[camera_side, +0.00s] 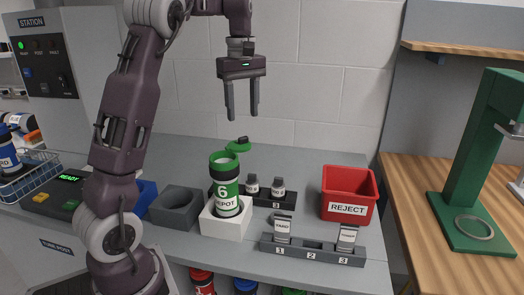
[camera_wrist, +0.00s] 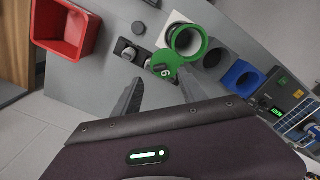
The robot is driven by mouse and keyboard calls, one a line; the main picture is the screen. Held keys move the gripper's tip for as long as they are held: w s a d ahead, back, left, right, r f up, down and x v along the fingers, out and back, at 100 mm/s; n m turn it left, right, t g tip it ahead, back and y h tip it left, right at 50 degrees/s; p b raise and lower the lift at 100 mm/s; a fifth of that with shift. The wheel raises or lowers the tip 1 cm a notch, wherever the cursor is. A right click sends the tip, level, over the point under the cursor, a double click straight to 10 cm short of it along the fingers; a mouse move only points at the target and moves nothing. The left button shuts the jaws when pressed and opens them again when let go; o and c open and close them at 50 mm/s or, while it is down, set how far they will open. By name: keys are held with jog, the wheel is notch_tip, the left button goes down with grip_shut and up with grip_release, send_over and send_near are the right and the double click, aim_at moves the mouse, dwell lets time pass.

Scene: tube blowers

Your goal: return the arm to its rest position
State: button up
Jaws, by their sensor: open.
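My gripper (camera_side: 241,112) hangs high above the bench in the side view, fingers pointing down and apart, with nothing between them. In the wrist view its two fingers (camera_wrist: 160,95) are spread and empty. Below it, a green tube marked 6 DEPOT (camera_side: 226,185) stands upright in a white block (camera_side: 238,226); its open mouth shows in the wrist view (camera_wrist: 187,40).
A red REJECT bin (camera_side: 348,193) stands at right. A grey rack (camera_side: 312,250) numbered 1 to 3 holds two small labelled items. A dark rack (camera_side: 266,196) sits behind it. A grey holder (camera_side: 176,206) and blue holder (camera_side: 147,198) stand left. Air around my gripper is clear.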

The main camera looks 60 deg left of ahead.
jog(key=s+d+r+m+t, duration=0.1)
jog(key=s+d+r+m, duration=0.1)
jog(key=s+d+m, duration=0.35)
jog(key=s+d+r+m+t, duration=0.1)
jog(key=s+d+m+t, duration=0.1)
jog(key=d, duration=0.6)
jog(key=s+d+f+m+t, duration=0.1)
jog(key=s+d+f+m, duration=0.2)
jog(key=s+d+m, duration=0.2)
jog(key=s+d+f+m+t, duration=0.1)
jog(key=s+d+f+m, duration=0.2)
jog(key=s+d+m, duration=0.2)
jog(key=s, duration=0.3)
jog(key=shift+d+f+t, duration=0.25)
jog(key=shift+d+t, duration=0.05)
jog(key=shift+d, duration=0.1)
